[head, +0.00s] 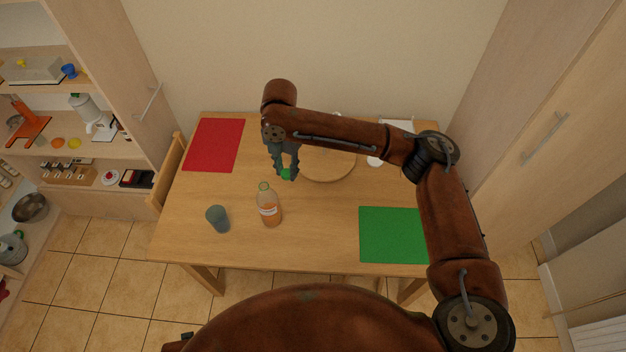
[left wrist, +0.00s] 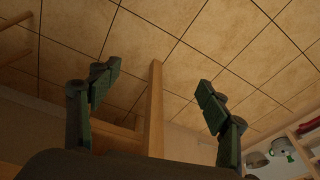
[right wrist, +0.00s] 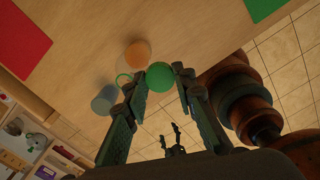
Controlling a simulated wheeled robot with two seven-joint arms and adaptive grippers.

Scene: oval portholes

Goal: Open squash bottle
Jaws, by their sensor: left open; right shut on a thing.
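The squash bottle (head: 269,209) stands upright on the table, clear with orange liquid in it. Its neck is open with a green ring, which also shows in the right wrist view (right wrist: 124,78). My right gripper (head: 287,175) is shut on the green cap (right wrist: 160,76), behind and to the right of the bottle's neck in the head view. The cap is apart from the bottle. My left gripper (left wrist: 158,88) is open and empty, low over the tiled floor near a wooden leg (left wrist: 154,115); it is out of the head view.
A blue-grey cup (head: 217,218) stands left of the bottle. A round wooden board (head: 330,168) lies behind my right arm. A red mat (head: 214,145) and a green mat (head: 391,235) lie on the table (head: 310,225). A chair (head: 168,170) stands at the left edge.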

